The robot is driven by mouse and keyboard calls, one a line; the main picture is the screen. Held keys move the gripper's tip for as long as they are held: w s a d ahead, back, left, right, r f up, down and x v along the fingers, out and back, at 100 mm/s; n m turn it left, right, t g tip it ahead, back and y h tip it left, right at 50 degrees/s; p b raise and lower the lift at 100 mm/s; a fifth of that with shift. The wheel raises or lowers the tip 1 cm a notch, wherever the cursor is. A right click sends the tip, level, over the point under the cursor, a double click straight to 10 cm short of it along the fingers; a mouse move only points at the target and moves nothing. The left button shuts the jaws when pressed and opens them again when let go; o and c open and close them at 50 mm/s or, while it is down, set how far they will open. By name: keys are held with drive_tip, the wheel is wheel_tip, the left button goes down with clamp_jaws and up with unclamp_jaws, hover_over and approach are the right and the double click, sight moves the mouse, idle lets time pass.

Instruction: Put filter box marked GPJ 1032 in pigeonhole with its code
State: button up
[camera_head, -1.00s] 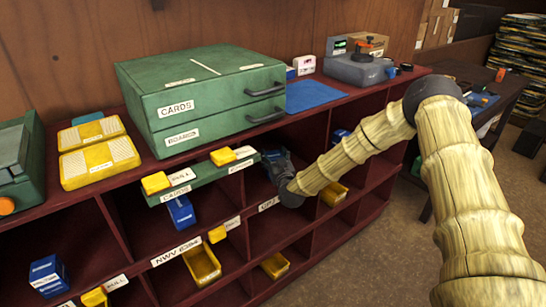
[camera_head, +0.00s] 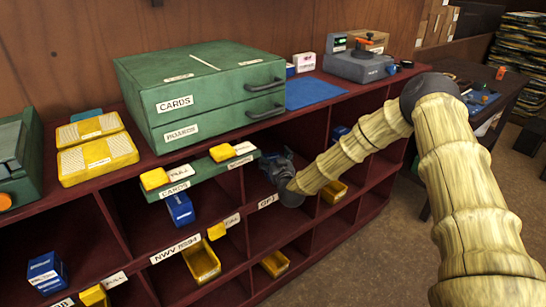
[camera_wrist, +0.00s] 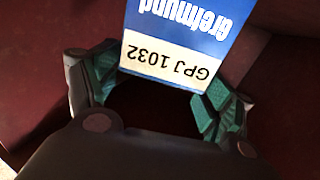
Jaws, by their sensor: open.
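The blue filter box (camera_wrist: 185,25) shows upside down at the top of the wrist view. Its white label reads GPJ 1032. My gripper (camera_wrist: 155,105) is open, with a green-padded finger on each side just below the label edge. The box's lower edge in that view lies between or just past the fingertips; I cannot tell contact. In the head view my gripper (camera_head: 278,168) reaches into a pigeonhole of the red shelf (camera_head: 225,175), above a label starting GPJ (camera_head: 268,201). The box is hidden there.
Other blue boxes (camera_head: 180,209) and (camera_head: 47,273) and yellow bins (camera_head: 201,262) sit in nearby pigeonholes. A green drawer cabinet (camera_head: 205,92) stands on top. Shelf dividers and walls close in around my gripper. Floor at right (camera_head: 375,262) is clear.

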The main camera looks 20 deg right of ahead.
drive_tip(key=shift+r+p, duration=0.5)
drive_tip(key=s+b, duration=0.3)
drive_tip(key=s, duration=0.9)
drive_tip(key=shift+a, duration=0.2)
idle(1.3)
